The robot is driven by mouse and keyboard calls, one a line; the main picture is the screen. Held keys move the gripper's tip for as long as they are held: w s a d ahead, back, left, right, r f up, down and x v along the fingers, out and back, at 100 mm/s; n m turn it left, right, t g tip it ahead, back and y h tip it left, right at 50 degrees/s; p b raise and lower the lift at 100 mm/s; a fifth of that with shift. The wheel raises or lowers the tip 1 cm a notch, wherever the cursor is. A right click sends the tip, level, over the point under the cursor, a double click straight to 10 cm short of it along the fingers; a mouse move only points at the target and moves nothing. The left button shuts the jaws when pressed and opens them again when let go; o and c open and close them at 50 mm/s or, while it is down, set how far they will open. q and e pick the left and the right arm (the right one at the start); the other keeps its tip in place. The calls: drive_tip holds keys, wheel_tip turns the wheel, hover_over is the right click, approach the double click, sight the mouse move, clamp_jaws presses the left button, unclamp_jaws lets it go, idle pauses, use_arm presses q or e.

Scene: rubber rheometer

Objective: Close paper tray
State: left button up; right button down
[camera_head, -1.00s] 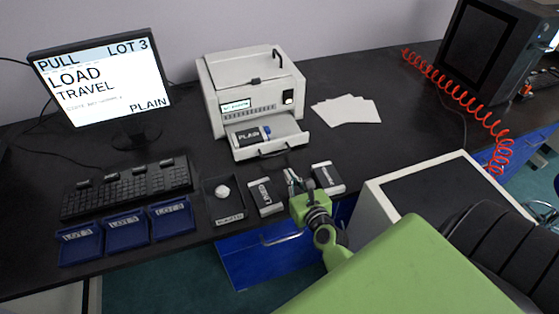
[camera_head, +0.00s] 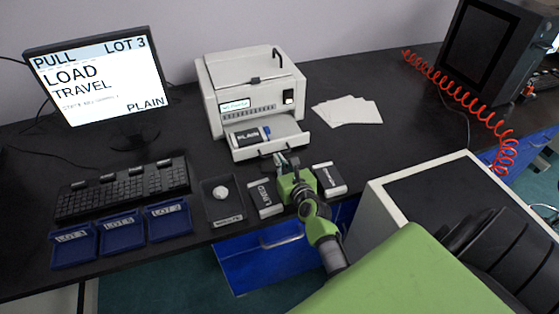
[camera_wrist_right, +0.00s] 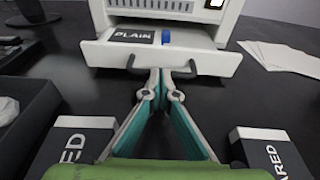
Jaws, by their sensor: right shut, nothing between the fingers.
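The white printer (camera_head: 250,90) stands at the back middle of the desk. Its paper tray (camera_head: 294,142) is pulled out toward me and holds a dark pack labelled PLAIN (camera_head: 250,137) with a blue part. In the right wrist view the tray front (camera_wrist_right: 215,65) and its dark handle are straight ahead. My right gripper (camera_head: 283,160) is shut and empty, with its fingertips just in front of the tray handle; it also shows in the right wrist view (camera_wrist_right: 162,78). I cannot tell whether the fingertips touch the handle. My left gripper is not in view.
Two labelled packs, one left (camera_head: 265,198) and one right (camera_head: 329,179), flank my right gripper. A dark tray with a white lump (camera_head: 221,193), blue LOT trays (camera_head: 122,234) and a keyboard (camera_head: 122,187) lie left. Loose paper sheets (camera_head: 347,110) lie right of the printer.

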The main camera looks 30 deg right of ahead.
sight(266, 131)
drive_tip(key=r+b+x, duration=0.1)
drive_tip(key=x, duration=0.3)
drive_tip(key=r+b+x, duration=0.1)
drive_tip(key=b+x, duration=0.1)
drive_tip(key=x, duration=0.3)
drive_tip(key=r+b+x, duration=0.1)
drive_tip(key=x, duration=0.4)
drive_tip(key=shift+w+d+f, duration=0.1)
drive_tip(key=shift+w, duration=0.4)
drive_tip(key=shift+w+d+r, duration=0.1)
drive_tip(key=shift+w+r, duration=0.05)
drive_tip(key=shift+r, duration=0.15)
